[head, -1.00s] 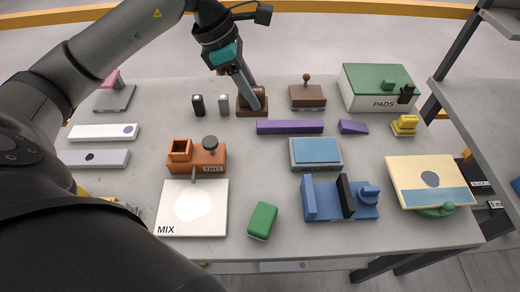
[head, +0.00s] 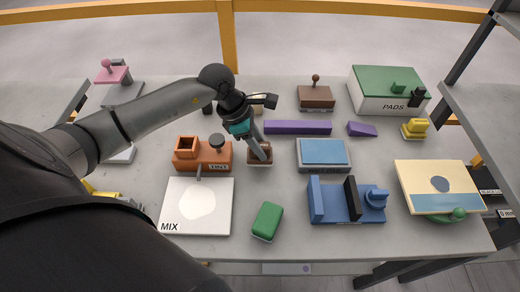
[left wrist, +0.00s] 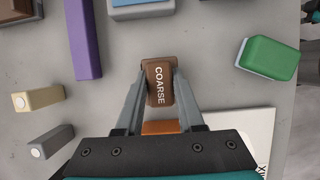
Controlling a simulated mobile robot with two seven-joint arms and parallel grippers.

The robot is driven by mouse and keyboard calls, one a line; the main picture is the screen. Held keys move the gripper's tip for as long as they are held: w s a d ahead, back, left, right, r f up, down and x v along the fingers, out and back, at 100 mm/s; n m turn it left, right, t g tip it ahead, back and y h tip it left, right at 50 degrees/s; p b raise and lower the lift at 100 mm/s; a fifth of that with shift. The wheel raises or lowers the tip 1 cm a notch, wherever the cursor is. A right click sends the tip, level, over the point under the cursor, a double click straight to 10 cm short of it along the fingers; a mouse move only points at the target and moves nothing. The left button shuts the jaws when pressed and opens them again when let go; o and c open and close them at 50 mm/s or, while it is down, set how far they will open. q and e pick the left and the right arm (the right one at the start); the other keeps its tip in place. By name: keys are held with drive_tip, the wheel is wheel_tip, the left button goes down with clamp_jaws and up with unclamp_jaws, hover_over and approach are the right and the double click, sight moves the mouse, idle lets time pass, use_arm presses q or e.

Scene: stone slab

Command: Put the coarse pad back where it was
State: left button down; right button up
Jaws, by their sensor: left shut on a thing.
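The coarse pad is a brown block lettered COARSE (left wrist: 158,85) in the left wrist view. My left gripper (head: 262,155) is shut on it, one finger on each side. In the head view the pad (head: 259,158) shows at the fingertips, just right of the orange TINT block. I cannot tell whether it touches the slab. A white box lettered PADS (head: 386,104), with a green top, stands at the back right. My right gripper is not in view.
A purple bar (head: 298,127) and a brown block with a knob (head: 316,97) lie behind the pad. The orange TINT block (head: 215,157), white MIX board (head: 190,222), blue-topped pad (head: 323,152), green block (head: 267,220) and blue holder (head: 335,202) surround it. The slab between is bare.

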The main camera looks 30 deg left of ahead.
use_arm(q)
drive_tip(key=shift+f, duration=0.95)
drive_tip(key=shift+f, duration=0.1)
drive_tip(key=c, duration=0.5)
unclamp_jaws()
drive_tip(key=v, duration=1.2)
drive_tip(key=shift+d+p, duration=0.1)
drive_tip(key=shift+p, duration=0.3)
